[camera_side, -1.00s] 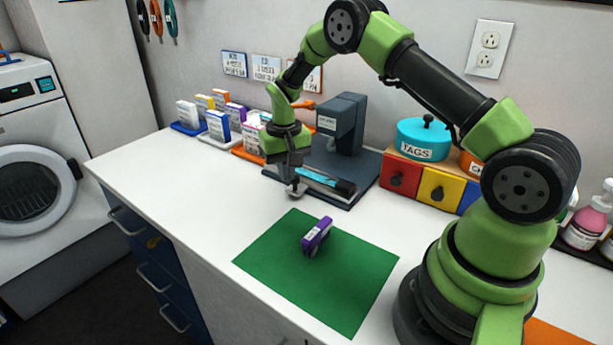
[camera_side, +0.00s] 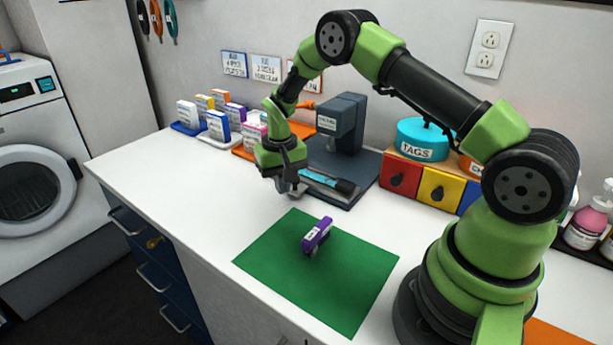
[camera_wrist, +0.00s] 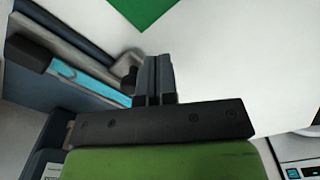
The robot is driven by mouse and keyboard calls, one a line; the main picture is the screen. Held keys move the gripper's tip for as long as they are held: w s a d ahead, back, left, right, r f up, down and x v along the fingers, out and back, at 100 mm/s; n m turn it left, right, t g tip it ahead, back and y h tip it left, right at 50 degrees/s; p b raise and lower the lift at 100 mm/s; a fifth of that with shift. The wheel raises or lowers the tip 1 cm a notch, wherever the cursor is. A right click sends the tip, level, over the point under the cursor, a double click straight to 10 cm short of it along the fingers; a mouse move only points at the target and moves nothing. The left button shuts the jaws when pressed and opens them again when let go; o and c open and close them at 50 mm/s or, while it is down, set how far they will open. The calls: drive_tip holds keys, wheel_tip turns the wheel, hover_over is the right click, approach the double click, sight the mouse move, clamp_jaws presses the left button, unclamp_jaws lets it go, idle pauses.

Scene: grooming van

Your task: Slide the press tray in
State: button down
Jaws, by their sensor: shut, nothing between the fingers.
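The dark grey-blue press (camera_side: 343,125) stands on its base plate (camera_side: 362,168) at the back of the counter. Its tray (camera_side: 318,176), with a pale edge, a cyan strip and a black part, sticks out at the front of the base. It also shows at the left of the wrist view (camera_wrist: 85,82). My gripper (camera_side: 292,189) is shut and empty, low at the tray's front end. In the wrist view the closed fingers (camera_wrist: 155,72) are right beside the tray's front knob (camera_wrist: 130,74); I cannot tell whether they touch. In the side view my gripper mostly hides the knob.
A purple tagged object (camera_side: 317,236) stands on a green mat (camera_side: 290,285) in front. Boxes on coloured trays (camera_side: 218,125) are behind to the left. Coloured drawers (camera_side: 438,187) with a teal tin (camera_side: 422,138) are to the right. The counter's front left is clear.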

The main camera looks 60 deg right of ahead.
drive_tip(key=shift+a+r, duration=0.15)
drive_tip(key=shift+a, duration=0.15)
wheel_tip(320, 180, up, 7)
idle(0.4)
